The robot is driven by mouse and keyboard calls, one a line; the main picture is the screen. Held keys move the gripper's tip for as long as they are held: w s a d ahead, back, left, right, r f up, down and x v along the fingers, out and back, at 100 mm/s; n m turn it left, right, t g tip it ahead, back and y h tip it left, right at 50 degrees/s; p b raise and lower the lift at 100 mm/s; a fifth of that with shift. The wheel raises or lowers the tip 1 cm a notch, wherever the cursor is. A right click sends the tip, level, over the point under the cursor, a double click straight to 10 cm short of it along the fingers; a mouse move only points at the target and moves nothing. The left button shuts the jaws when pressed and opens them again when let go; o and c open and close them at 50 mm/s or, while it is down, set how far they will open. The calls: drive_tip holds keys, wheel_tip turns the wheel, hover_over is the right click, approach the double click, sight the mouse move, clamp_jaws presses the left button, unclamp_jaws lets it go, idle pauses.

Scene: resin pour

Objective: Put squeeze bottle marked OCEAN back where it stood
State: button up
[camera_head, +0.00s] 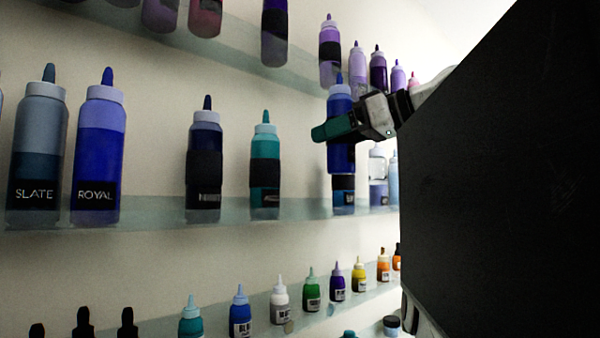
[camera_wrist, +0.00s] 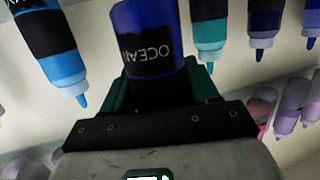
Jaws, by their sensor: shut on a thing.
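My gripper (camera_head: 340,128) is shut on the dark blue squeeze bottle marked OCEAN (camera_head: 341,158). The bottle is about upright, and its lower end appears to be above the middle shelf (camera_head: 290,209). In the wrist view the same bottle (camera_wrist: 150,22) is between the jaws (camera_wrist: 160,90), with its OCEAN label upside down. In the head view its label cannot be made out. A lighter blue bottle (camera_head: 344,196) shows just below it, seemingly behind, and also in the wrist view (camera_wrist: 48,45). A teal bottle (camera_head: 265,147) stands to the left, with bare shelf between.
On the middle shelf stand a navy bottle (camera_head: 204,140), ROYAL (camera_head: 97,145) and SLATE (camera_head: 40,130). To the right are a clear bottle (camera_head: 377,168) and a pale blue one (camera_head: 393,180). Purple bottles (camera_head: 358,65) line the upper shelf; small bottles (camera_head: 240,312) line the lower one.

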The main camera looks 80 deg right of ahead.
drive_tip(key=w+d+p, duration=0.2)
drive_tip(key=w+d, duration=0.3)
drive_tip(key=w, duration=0.1)
drive_tip(key=shift+w+d+f+p, duration=0.15)
drive_tip(key=shift+f+p, duration=0.1)
drive_tip(key=shift+f, duration=1.15)
drive_tip(key=shift+w+d+f+p, duration=0.15)
drive_tip(key=shift+f+p, duration=0.05)
drive_tip(key=shift+f, duration=1.2)
drive_tip(key=shift+w+d+f+p, duration=0.1)
drive_tip(key=shift+f+p, duration=0.05)
drive_tip(key=shift+f, duration=0.2)
drive_tip(key=shift+w+d+f+p, duration=0.1)
drive_tip(key=shift+f+p, duration=0.05)
drive_tip(key=shift+f, duration=0.2)
drive_tip(key=shift+f, duration=0.2)
drive_tip(key=o, duration=1)
drive_tip(key=shift+o, duration=0.2)
